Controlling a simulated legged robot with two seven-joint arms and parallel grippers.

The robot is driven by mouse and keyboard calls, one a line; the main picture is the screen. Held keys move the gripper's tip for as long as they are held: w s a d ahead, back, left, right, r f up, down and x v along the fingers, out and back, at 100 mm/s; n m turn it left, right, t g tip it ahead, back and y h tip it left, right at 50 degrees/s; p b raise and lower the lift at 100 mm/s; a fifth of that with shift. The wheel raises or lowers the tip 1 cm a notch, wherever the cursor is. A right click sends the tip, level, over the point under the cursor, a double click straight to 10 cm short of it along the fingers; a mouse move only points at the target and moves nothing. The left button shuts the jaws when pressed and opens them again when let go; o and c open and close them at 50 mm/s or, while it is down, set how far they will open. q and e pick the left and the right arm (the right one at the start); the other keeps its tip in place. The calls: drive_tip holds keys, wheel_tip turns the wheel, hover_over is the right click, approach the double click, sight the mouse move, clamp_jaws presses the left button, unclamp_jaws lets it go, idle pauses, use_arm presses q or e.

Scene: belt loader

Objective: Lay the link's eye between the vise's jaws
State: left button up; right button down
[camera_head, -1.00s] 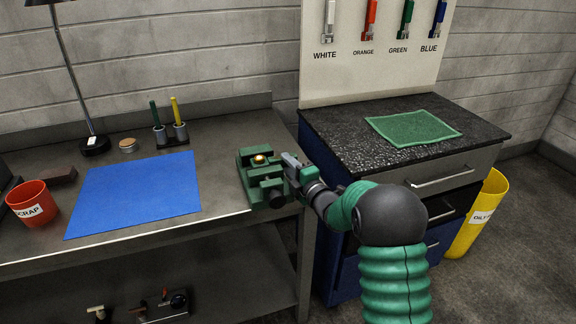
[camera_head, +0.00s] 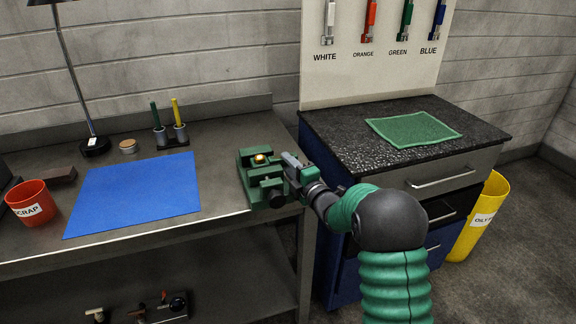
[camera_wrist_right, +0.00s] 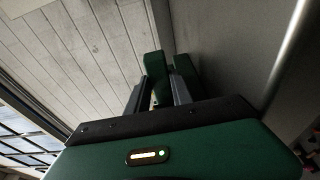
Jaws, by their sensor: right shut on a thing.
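The green vise (camera_head: 265,193) stands at the right front corner of the workbench. A small brass-coloured end of the link (camera_head: 260,159) shows at the top of the vise, in line with its jaws; I cannot tell how deep it sits. My right gripper (camera_head: 284,168) reaches in from the right, close beside the vise, and is shut on the link, most of which its fingers hide. In the right wrist view the gripper's fingers (camera_wrist_right: 158,92) point at the green vise jaws (camera_wrist_right: 156,68), with only a brass sliver between them. My left gripper is out of view.
A blue mat (camera_head: 135,195), a red scrap bin (camera_head: 31,203), a pen holder (camera_head: 171,134) and a lamp (camera_head: 94,146) are on the workbench. To the right is a dark-topped cabinet (camera_head: 345,140) with a green cloth (camera_head: 413,128). A yellow bin (camera_head: 476,222) stands beyond it.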

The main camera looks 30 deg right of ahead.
drive_tip(key=c, duration=1.1)
unclamp_jaws()
wheel_tip(320, 180, down, 2)
drive_tip(key=shift+s+f+g, duration=0.1)
drive_tip(key=shift+s+g, duration=0.05)
drive_tip(key=shift+g, duration=0.15)
drive_tip(key=shift+o, duration=0.2)
drive_tip(key=shift+s+f, duration=0.15)
drive_tip(key=shift+s, duration=0.1)
drive_tip(key=s+r, duration=0.1)
drive_tip(key=s, duration=1.5)
drive_tip(key=shift+a+r, duration=0.35)
drive_tip(key=shift+a, duration=0.05)
